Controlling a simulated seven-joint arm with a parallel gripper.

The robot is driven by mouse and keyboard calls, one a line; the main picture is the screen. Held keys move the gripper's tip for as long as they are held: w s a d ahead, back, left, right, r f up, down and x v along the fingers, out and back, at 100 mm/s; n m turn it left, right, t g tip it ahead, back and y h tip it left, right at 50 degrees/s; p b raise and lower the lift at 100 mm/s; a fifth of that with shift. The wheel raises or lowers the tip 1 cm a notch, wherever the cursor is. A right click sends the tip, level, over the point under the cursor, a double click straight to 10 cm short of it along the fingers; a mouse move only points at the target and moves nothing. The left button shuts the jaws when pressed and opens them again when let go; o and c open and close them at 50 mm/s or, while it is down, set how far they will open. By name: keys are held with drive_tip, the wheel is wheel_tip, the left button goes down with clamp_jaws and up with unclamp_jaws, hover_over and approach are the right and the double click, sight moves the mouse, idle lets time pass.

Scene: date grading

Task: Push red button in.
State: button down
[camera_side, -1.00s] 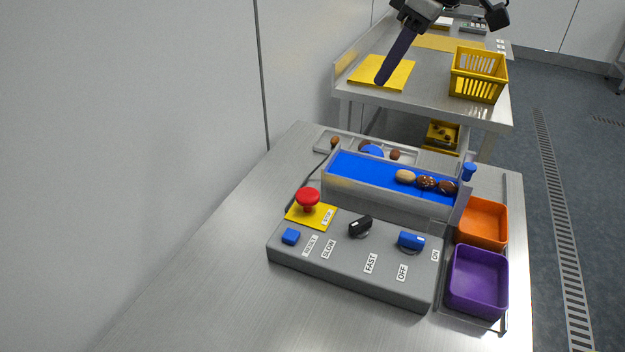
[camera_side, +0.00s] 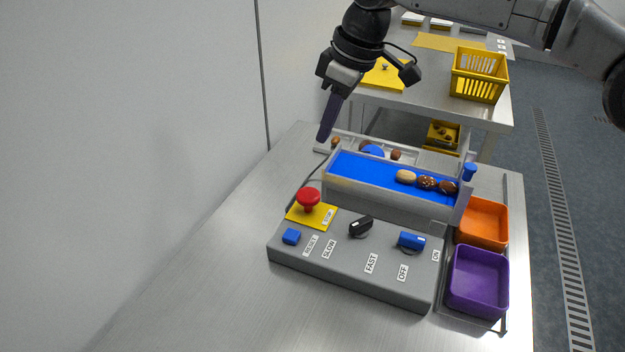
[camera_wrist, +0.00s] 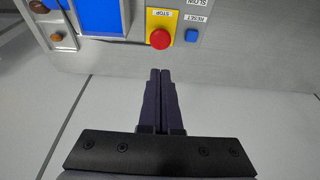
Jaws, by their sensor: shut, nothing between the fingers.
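The red button (camera_side: 308,199) is a mushroom-shaped cap standing up on a yellow plate (camera_side: 299,216) marked STOP, at the back left corner of the grey control box (camera_side: 340,268). It also shows in the wrist view (camera_wrist: 160,39), just beyond my fingertips in the picture. My gripper (camera_side: 323,138) has dark purple fingers that are closed together, with nothing between them. It points down, above and behind the red button, clearly apart from it. In the wrist view the fingers (camera_wrist: 160,74) lie side by side.
The control box also has a blue reset button (camera_side: 291,236), a black knob (camera_side: 361,227) and a blue switch (camera_side: 411,241). A blue conveyor (camera_side: 370,171) with several dates stands behind it. Orange (camera_side: 482,244) and purple (camera_side: 478,313) bins are at right. The table's left side is clear.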

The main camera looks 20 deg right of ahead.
approach(313, 195)
drive_tip(key=f, duration=0.1)
drive_tip(key=w+a+f, duration=0.1)
drive_tip(key=f, duration=0.1)
drive_tip(key=w+a+f, duration=0.1)
drive_tip(key=f, duration=0.1)
drive_tip(key=shift+w+a, duration=0.1)
drive_tip(key=shift+w, duration=0.05)
drive_tip(key=shift+f, duration=0.65)
drive_tip(key=shift+f, duration=1.4)
drive_tip(key=shift+r, duration=0.55)
drive_tip(key=w+a+v, duration=0.1)
drive_tip(key=v, duration=1.3)
drive_tip(key=shift+r, duration=0.4)
